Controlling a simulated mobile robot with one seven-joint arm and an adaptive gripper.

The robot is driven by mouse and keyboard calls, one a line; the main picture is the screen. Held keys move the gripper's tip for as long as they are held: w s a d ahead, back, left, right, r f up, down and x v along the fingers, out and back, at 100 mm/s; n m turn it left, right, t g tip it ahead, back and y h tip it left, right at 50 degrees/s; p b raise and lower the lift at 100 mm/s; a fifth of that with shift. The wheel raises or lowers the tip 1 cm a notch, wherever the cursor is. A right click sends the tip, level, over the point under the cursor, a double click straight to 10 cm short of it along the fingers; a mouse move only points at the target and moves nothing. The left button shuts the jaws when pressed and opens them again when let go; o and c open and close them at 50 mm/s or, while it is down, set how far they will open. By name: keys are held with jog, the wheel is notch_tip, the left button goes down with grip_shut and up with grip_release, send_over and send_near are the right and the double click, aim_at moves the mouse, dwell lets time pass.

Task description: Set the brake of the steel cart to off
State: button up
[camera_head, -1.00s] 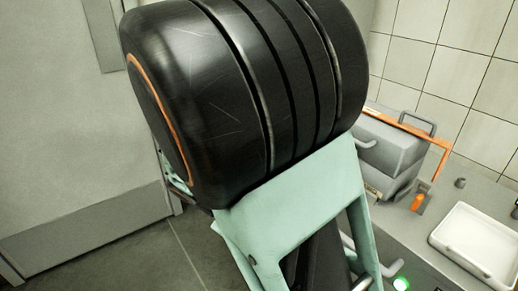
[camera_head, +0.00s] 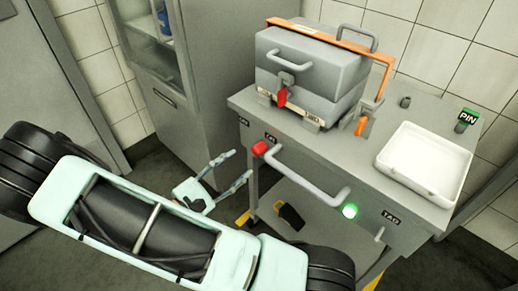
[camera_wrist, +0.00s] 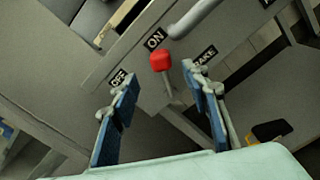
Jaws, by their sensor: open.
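The steel cart (camera_head: 330,150) stands on the right in the head view. Its brake lever has a red knob (camera_head: 259,148) at the left end of the front panel. In the wrist view the red knob (camera_wrist: 160,62) sits just below the ON label (camera_wrist: 155,38); the OFF label (camera_wrist: 118,78) is to its lower left and the BRAKE label (camera_wrist: 205,56) to its right. My gripper (camera_head: 238,166) is open and empty, just left of the lever. In the wrist view my gripper (camera_wrist: 162,86) has its fingers on either side of the lever's line, with the left finger near OFF. Contact cannot be told.
A grey lidded box (camera_head: 310,75) with an orange bar and a white tray (camera_head: 425,160) stand on the cart. A grey handle (camera_head: 310,178) and a green light (camera_head: 350,211) are right of the lever. A cabinet (camera_head: 165,80) stands behind.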

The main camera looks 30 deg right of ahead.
aim_at(254, 153)
jog(key=b+x, duration=0.1)
jog(key=x, duration=0.8)
jog(key=shift+d, duration=0.1)
jog(key=shift+c, duration=0.3)
grip_shut()
